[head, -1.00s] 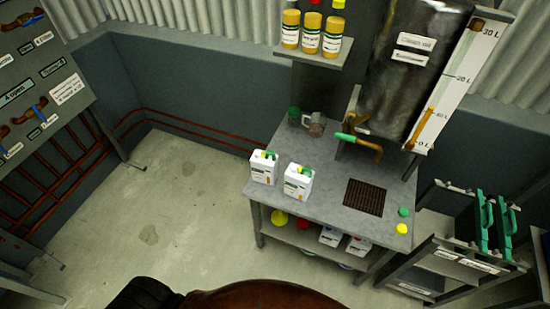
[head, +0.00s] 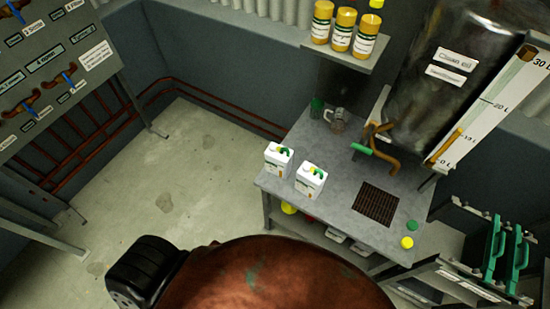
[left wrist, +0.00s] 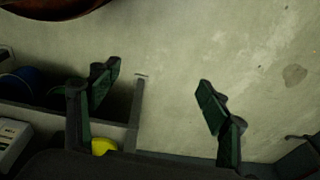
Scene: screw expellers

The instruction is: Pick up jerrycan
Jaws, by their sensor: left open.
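Two small white jerrycans stand upright side by side on the grey workbench (head: 350,207) in the head view. The left jerrycan (head: 278,159) and the right jerrycan (head: 310,181) each have a green and yellow top. My left gripper (left wrist: 158,94) shows in the left wrist view with its two dark green fingers wide apart and nothing between them but floor. It is apart from both jerrycans. Neither gripper shows in the head view.
A metal tank (head: 455,65) with a green-handled tap (head: 361,149) stands over the bench, near a drain grate (head: 376,200) and a glass mug (head: 336,117). A shelf (head: 347,52) holds several yellow bottles. Open floor (head: 175,185) lies left of the bench.

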